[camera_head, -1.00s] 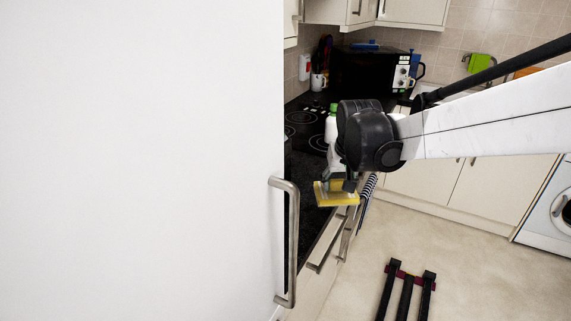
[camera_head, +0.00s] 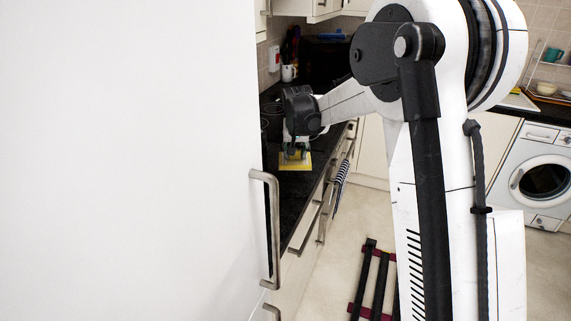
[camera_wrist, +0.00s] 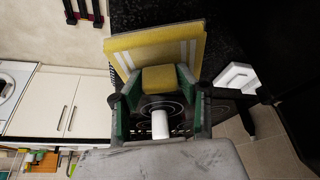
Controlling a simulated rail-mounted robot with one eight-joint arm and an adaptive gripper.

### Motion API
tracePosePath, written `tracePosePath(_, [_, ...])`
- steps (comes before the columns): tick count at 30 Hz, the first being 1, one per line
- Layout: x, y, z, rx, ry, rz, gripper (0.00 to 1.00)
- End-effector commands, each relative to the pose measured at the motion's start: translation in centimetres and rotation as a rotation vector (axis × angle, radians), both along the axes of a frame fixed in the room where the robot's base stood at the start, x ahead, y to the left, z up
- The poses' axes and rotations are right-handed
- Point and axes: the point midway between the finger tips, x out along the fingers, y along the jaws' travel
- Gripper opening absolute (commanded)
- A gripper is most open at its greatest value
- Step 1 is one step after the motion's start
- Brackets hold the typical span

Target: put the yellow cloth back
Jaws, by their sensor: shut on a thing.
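The yellow cloth (camera_head: 295,162) is flat and squarish, and in the head view it is at my gripper's tips, over the black worktop near its front edge. In the wrist view the cloth (camera_wrist: 150,45) shows pale stripes, and a yellow part of it sits between the fingers. My gripper (camera_head: 297,152) points down and is shut on the cloth; its green-sided fingers also show in the wrist view (camera_wrist: 158,82). I cannot tell whether the cloth touches the worktop (camera_head: 290,192).
A large white door (camera_head: 130,160) with a metal handle (camera_head: 272,225) fills the left of the head view. A striped towel (camera_head: 341,178) hangs at the drawer fronts. A mug (camera_head: 289,73) stands at the back. A washing machine (camera_head: 540,175) is at the right.

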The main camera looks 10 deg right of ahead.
Motion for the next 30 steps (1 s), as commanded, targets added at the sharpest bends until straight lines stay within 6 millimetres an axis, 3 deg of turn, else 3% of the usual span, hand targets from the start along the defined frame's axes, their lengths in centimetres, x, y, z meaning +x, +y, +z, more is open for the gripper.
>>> tracePosePath(12, [5.8, 1.6, -3.5, 0.0, 0.0, 0.0, 0.0])
tracePosePath(20, [6.5, 1.8, -4.6, 0.0, 0.0, 0.0, 0.0])
tracePosePath(30, [6.5, 1.8, -8.1, 0.0, 0.0, 0.0, 0.0])
